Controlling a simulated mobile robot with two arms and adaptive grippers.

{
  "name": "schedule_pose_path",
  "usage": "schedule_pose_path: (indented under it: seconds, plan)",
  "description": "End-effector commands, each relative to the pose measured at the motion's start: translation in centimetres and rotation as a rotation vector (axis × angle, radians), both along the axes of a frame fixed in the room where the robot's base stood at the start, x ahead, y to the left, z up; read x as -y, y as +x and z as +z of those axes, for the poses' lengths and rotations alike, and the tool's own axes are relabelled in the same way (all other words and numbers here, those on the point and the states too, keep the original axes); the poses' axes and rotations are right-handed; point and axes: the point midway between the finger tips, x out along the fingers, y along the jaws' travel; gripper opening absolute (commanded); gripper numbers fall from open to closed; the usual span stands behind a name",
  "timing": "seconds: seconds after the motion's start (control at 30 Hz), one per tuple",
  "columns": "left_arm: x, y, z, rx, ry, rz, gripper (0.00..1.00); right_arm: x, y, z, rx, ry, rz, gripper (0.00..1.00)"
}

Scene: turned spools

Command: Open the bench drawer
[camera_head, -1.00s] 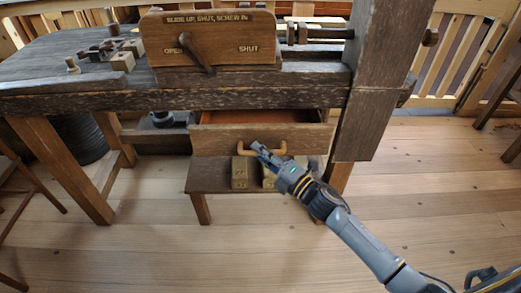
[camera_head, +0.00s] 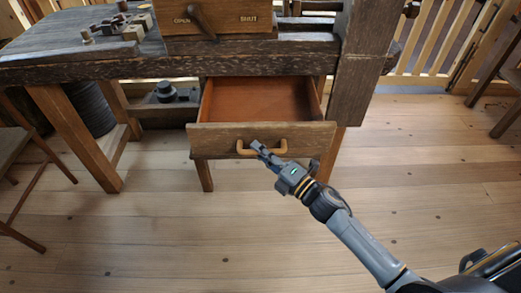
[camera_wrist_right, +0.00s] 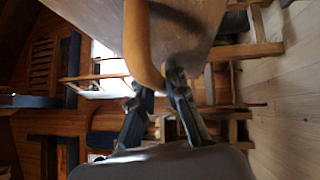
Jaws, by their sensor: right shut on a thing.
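The bench drawer (camera_head: 220,140) is pulled well out from under the bench, and its reddish-brown inside (camera_head: 265,100) shows empty where I can see it. Its front has a light wooden bow handle (camera_head: 242,150). My right gripper (camera_head: 260,150) is shut on the handle, near its middle. In the right wrist view the two fingers (camera_wrist_right: 155,90) close around the curved handle (camera_wrist_right: 138,50), with the drawer front (camera_wrist_right: 185,25) behind it. My left gripper is not in view.
The dark bench top (camera_head: 80,45) carries small blocks and pegs at the left. A panel (camera_head: 220,20) marked OPEN and SHUT with a lever stands above the drawer. A thick post (camera_head: 355,70) is at the right. The plank floor (camera_head: 180,240) in front is clear.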

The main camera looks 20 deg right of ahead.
Motion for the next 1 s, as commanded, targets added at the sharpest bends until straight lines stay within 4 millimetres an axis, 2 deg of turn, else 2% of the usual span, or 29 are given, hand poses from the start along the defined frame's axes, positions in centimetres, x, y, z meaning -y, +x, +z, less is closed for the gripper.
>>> schedule_pose_path:
  seconds: [0.13,0.17,0.23,0.27,0.53,0.67,1.0]
  plan:
    - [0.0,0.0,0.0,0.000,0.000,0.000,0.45,0.0,0.0,-0.1,-0.001,0.000,0.000,0.00]
    - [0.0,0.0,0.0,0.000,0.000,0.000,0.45,0.0,0.0,-0.1,-0.001,0.000,0.000,0.20]
    - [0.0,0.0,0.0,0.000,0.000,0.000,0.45,0.0,0.0,-0.1,-0.001,0.000,0.000,0.34]
    - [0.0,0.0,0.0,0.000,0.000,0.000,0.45,0.0,0.0,-0.1,-0.001,0.000,0.000,0.37]
    - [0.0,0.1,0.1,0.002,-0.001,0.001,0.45,0.0,0.0,0.0,-0.001,0.000,0.000,0.37]
    - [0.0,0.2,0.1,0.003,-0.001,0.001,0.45,0.4,-0.7,-0.2,-0.002,0.000,0.000,0.37]
    - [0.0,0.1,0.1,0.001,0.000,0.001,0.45,3.7,-6.6,-1.2,-0.006,-0.001,-0.002,0.37]
